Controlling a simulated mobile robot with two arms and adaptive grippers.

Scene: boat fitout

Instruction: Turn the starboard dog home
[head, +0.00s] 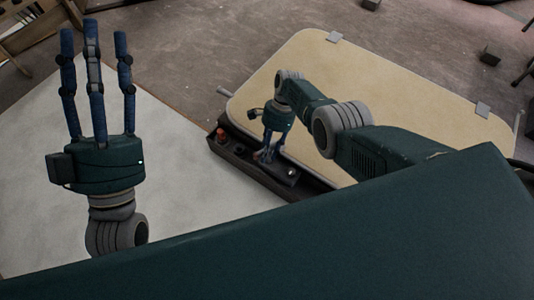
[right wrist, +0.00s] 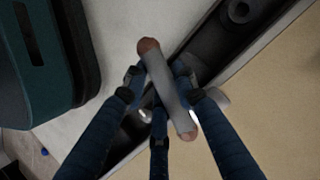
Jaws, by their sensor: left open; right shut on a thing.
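My right gripper (head: 266,153) points down over a dark tray-like fitting (head: 232,158) beside a beige hatch panel (head: 300,75). In the right wrist view its three blue fingers are closed around a grey bar (right wrist: 168,82) with reddish-brown ends. The bar lies slantwise above the dark fitting; I cannot tell whether it is the starboard dog, and the fingers partly hide what is under it. My left gripper (head: 97,85) is open and empty, fingers upright, at the left of the head view.
The panel has grey tabs (head: 333,37) (head: 482,110) on its edge and a short grey rod (head: 224,92) at its left corner. A reddish knob (head: 221,134) sits on the fitting's left end. A pale flat surface (head: 150,190) left of it is clear.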

